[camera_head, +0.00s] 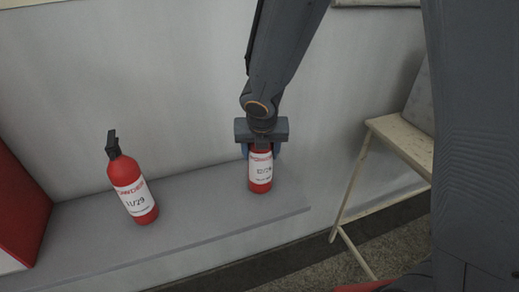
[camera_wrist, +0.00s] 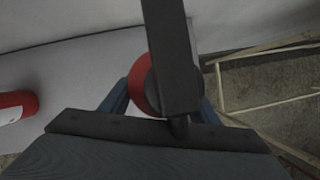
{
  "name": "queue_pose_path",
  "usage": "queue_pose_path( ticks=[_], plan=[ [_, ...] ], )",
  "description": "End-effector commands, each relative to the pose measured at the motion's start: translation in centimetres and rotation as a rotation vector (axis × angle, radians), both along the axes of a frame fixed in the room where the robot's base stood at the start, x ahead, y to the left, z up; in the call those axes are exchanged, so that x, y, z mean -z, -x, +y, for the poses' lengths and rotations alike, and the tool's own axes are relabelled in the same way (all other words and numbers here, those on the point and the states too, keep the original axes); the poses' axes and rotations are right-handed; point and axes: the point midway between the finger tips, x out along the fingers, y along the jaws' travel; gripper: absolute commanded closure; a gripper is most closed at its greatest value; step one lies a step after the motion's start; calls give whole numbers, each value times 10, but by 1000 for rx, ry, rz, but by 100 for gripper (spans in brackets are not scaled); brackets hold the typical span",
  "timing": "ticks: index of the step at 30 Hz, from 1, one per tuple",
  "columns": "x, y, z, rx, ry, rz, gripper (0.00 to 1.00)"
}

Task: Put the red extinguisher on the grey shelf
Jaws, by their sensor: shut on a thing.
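A red extinguisher with a white label (camera_head: 260,172) is upright at the right part of the grey shelf (camera_head: 215,218) in the head view. My gripper (camera_head: 262,150) is shut around its upper part from above. The extinguisher's base appears at the shelf surface; I cannot tell whether it touches. In the wrist view the held extinguisher (camera_wrist: 145,85) is partly hidden by a dark bar, with blue fingers on both sides. A second red extinguisher (camera_head: 133,188) with a black top stands on the shelf to the left, apart from my gripper; it also shows in the wrist view (camera_wrist: 18,107).
A red box-like thing (camera_head: 18,210) is at the far left of the shelf. A pale wooden frame (camera_head: 400,138) stands on the floor to the right, beyond the shelf's end. A light wall rises behind the shelf. Bare shelf lies between the two extinguishers.

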Motion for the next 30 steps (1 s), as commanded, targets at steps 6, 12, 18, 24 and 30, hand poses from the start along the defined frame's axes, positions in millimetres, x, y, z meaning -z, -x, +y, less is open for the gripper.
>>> queue_pose_path(
  ticks=[6, 12, 18, 24, 30],
  plan=[
    [-2, -1, 1, -1, -2, -3, 100],
    [3, 0, 0, 1, 0, 0, 43],
    [2, 0, 0, 1, 0, 0, 26],
    [2, 0, 0, 0, 0, 0, 26],
    [-16, 5, 1, 1, -1, -2, 26]
  ],
)
